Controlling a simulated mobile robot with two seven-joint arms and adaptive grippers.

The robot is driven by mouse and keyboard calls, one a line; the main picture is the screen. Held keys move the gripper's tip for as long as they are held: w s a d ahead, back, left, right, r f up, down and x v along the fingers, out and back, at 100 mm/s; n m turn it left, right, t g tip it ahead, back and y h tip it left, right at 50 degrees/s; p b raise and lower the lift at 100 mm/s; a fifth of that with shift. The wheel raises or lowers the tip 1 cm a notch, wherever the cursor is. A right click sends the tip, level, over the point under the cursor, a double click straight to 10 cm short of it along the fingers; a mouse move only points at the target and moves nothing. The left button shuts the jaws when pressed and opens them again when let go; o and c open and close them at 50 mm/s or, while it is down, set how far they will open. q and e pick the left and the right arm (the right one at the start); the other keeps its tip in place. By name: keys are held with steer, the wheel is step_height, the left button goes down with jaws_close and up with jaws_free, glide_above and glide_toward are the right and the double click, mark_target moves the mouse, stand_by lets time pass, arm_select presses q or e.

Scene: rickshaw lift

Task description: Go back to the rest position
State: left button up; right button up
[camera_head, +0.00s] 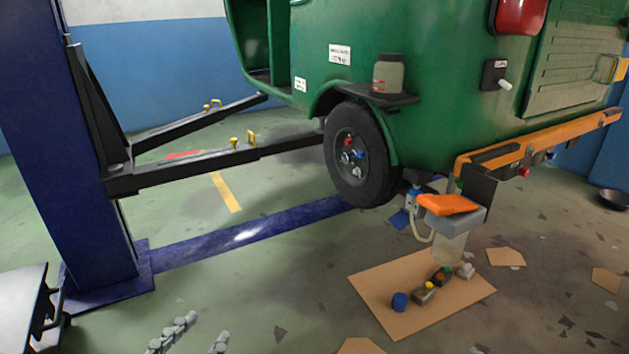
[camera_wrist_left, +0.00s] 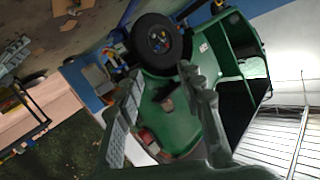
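My left gripper (camera_head: 195,338) shows at the bottom edge of the head view, low and left of the cardboard sheet. Its two grey fingertips are spread apart with only floor between them. In the left wrist view its fingers (camera_wrist_left: 160,105) are also apart and hold nothing. The green rickshaw (camera_head: 440,100) is raised well beyond the gripper, with its rear wheel (camera_head: 358,153) facing me; it also shows tilted in the left wrist view. My right gripper is not in view.
A blue lift post (camera_head: 65,170) with black support arms (camera_head: 190,172) stands at left. A white-topped cart (camera_head: 22,300) is at lower left. A cardboard sheet (camera_head: 377,292) holds several small items under the rickshaw. An orange object (camera_head: 447,204) sits above it.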

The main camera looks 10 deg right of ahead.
arm_select(q)
steer(key=a+f+n+g+y, duration=0.1)
steer(key=a+f+g+y, duration=0.5)
steer(key=a+f, duration=1.25)
steer(key=s+a+f+n+g+y, duration=0.2)
steer(key=s+a+f+y, duration=0.15)
steer(key=a+f, duration=0.3)
steer(key=s+a+f+n+g+y, duration=0.1)
steer(key=s+a+f+g+y, duration=0.1)
steer(key=s+a+f, duration=0.5)
steer(key=d+f+n+g+h, duration=0.1)
steer(key=d+f+h, duration=0.3)
steer(key=d, duration=1.3)
steer(key=shift+n, duration=0.9)
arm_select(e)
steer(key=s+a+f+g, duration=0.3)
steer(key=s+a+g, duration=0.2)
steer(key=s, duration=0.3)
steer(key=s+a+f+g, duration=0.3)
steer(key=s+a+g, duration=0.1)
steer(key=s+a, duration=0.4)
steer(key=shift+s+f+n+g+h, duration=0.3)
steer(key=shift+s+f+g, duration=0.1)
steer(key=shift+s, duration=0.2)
arm_select(q)
steer(key=shift+s, duration=0.1)
